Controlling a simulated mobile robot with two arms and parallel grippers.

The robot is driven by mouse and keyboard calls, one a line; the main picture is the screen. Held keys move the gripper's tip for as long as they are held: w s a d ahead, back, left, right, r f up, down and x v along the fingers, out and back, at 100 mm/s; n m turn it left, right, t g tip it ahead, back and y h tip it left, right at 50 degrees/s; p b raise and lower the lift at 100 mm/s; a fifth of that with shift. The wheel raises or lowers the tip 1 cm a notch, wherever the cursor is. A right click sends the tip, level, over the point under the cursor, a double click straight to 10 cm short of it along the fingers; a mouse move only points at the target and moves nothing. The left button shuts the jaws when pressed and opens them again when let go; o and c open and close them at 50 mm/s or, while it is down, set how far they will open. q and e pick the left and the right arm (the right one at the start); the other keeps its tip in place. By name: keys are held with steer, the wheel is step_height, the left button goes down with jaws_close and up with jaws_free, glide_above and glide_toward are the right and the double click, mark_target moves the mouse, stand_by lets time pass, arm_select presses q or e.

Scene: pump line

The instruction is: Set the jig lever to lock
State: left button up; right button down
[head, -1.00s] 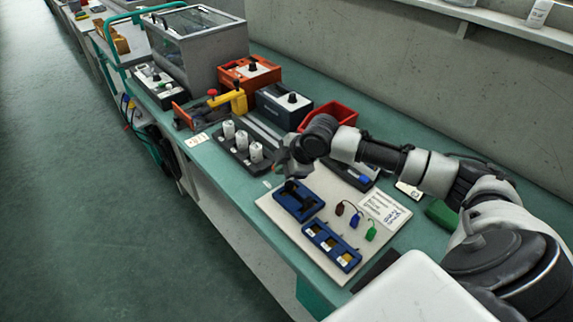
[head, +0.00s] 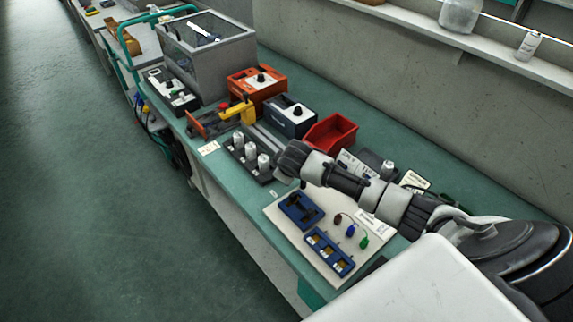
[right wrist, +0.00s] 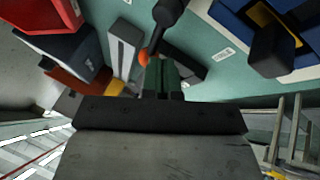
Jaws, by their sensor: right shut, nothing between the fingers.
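A device with a yellow handle (head: 244,110) and red knob (head: 223,106) stands on an orange-red base (head: 200,125) near the bench's aisle edge; I take it for the jig, but its card (head: 208,148) is unreadable. My right gripper (right wrist: 161,70) is shut and empty. In the head view its fingers are hidden, and its wrist (head: 290,158) is right of the white cylinders, apart from the yellow handle. In the right wrist view a black rod with an orange tip (right wrist: 143,57) shows close beside the fingertips; I cannot tell whether they touch. My left gripper is out of view.
A pale board (head: 283,228) carries a blue fixture (head: 300,210). A red bin (head: 330,132), navy box (head: 291,116) and orange box (head: 257,84) stand behind.

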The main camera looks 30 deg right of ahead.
steer(key=shift+w+d+m+g+h+p, duration=0.15)
steer(key=shift+d+m+h+p, duration=0.2)
steer(key=shift+m, duration=0.25)
steer(key=shift+w+d+m+g+h+p, duration=0.15)
steer(key=shift+m+h+p, duration=0.1)
steer(key=shift+m+p, duration=0.25)
steer(key=shift+f, duration=0.1)
steer(key=shift+s, duration=0.1)
steer(key=shift+s+p, duration=0.4)
steer(key=shift+p, duration=0.05)
steer(key=shift+s, duration=0.3)
